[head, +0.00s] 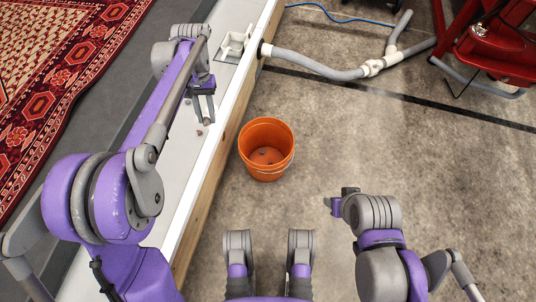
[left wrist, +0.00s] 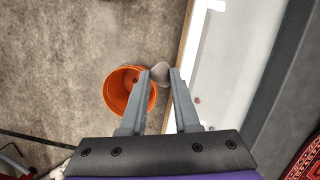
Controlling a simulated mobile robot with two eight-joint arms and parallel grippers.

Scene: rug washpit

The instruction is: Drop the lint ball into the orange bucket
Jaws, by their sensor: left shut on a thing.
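My left gripper (head: 204,118) is over the white floor of the washpit, near its wooden edge. It is shut on the lint ball (head: 207,121), a small grey lump. In the left wrist view the lint ball (left wrist: 160,72) sits between the tips of my left gripper (left wrist: 161,75). The orange bucket (head: 267,173) stands upright on the concrete, right of the pit edge. In the left wrist view the bucket (left wrist: 108,94) is just left of the fingers, partly covered by one. Small dark bits show inside it. My right gripper (head: 338,203) is over the concrete, its jaws unclear.
The pit's raised edge (head: 222,142) runs between my left gripper and the bucket. A small brownish bit (head: 199,132) lies on the pit floor. A grey pipe (head: 320,67) and a red machine (head: 490,45) are farther back. A patterned rug (head: 60,70) lies left.

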